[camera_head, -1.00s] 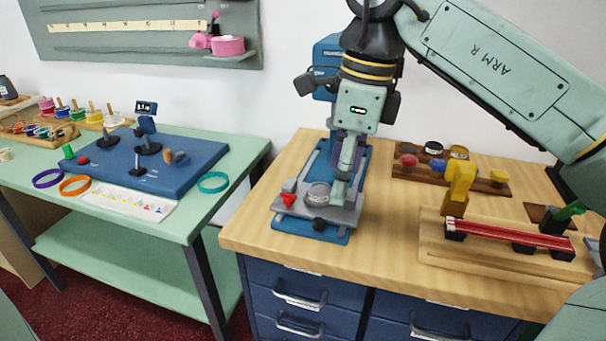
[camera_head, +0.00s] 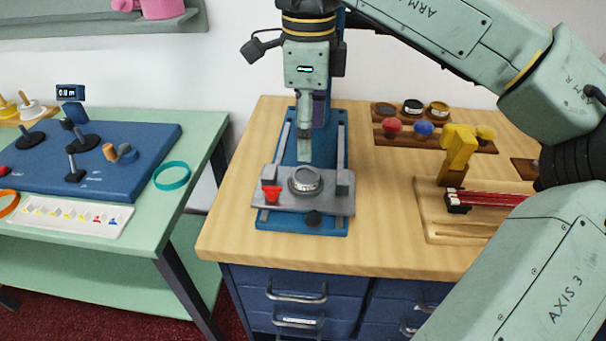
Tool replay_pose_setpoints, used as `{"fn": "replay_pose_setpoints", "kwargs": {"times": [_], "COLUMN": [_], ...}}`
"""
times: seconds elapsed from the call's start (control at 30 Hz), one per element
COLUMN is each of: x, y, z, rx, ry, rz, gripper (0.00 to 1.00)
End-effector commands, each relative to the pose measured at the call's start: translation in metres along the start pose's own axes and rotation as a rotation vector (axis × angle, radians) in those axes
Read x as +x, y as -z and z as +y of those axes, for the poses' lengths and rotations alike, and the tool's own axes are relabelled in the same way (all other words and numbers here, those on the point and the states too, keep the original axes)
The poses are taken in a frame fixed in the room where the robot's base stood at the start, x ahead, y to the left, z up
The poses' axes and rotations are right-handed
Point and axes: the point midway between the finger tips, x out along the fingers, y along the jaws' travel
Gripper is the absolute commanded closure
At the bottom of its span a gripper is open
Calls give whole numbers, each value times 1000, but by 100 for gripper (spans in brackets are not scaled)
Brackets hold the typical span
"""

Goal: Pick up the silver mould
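The silver mould (camera_head: 305,181) is a low round metal ring or dish. It sits on the grey plate (camera_head: 330,203) of a blue press-like fixture (camera_head: 273,221) on the wooden counter. My gripper (camera_head: 304,158) points down, with its tip just above or behind the mould in the picture. Nothing shows between its fingers, and the mould still rests on the plate. I see the fingers edge-on, so their opening is hidden.
A dark knob (camera_head: 313,218) is at the front. Coloured pots on a wooden rack (camera_head: 455,145) and a yellow clamp (camera_head: 457,153) are to the right.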

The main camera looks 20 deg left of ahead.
Motion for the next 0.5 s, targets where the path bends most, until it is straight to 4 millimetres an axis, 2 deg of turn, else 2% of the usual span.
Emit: {"fn": "replay_pose_setpoints", "kwargs": {"times": [0.1, 0.33, 0.5], "x": [16, 34, 60], "y": [0, 0, -1], "z": [0, 2, 5], "rx": [1, 0, 0], "ry": [-1, -1, -2], "rz": [1, 1, 0], "gripper": [37, 37, 37]}}
